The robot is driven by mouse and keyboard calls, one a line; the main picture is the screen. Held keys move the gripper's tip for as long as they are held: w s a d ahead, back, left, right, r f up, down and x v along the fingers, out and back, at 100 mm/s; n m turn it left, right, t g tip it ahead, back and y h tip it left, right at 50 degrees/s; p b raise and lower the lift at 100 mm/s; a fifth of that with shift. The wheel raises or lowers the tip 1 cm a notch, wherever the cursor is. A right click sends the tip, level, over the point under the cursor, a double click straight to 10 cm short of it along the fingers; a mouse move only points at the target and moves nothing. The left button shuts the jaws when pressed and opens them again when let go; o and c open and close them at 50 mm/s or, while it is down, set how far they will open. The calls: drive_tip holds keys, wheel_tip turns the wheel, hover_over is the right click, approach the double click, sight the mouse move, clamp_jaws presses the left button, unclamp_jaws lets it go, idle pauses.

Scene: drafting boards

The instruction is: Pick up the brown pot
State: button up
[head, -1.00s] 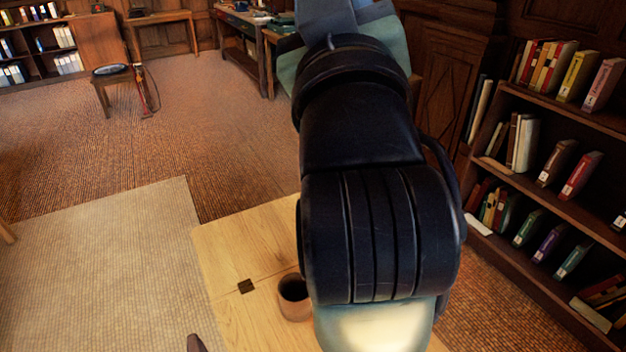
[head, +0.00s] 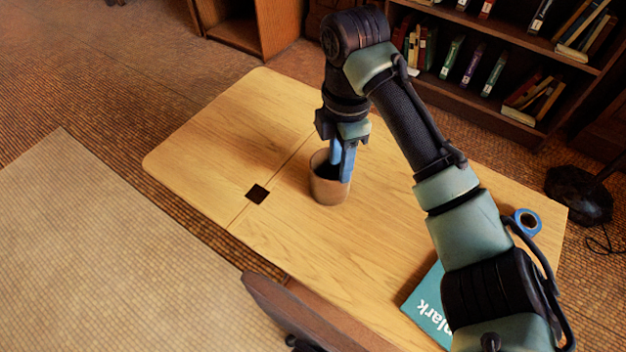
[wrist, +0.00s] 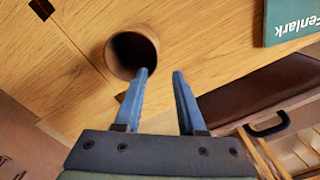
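The brown pot (head: 325,187) stands upright on the wooden table, its dark mouth facing up. My gripper (head: 342,170) points down at the pot, and its blue fingers overlap the right part of the mouth and rim in the head view. In the wrist view the pot (wrist: 146,40) is at upper left. My gripper (wrist: 160,72) is open there with nothing between its fingers. The left fingertip overlaps the pot's lower right rim. I cannot tell whether it touches the pot.
The wooden table (head: 240,120) has a small black square (head: 257,194) left of the pot. A teal book (head: 428,312) and a blue tape roll (head: 527,222) lie to the right. A brown chair (head: 300,315) is at the front edge. A bookshelf (head: 560,62) stands behind.

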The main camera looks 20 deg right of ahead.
approach(335, 203)
wheel_tip(335, 203, down, 7)
drive_tip(key=shift+d+r+b, duration=0.1)
drive_tip(key=shift+b, duration=0.95)
clamp_jaws()
drive_tip(key=shift+w, duration=0.1)
idle(0.6)
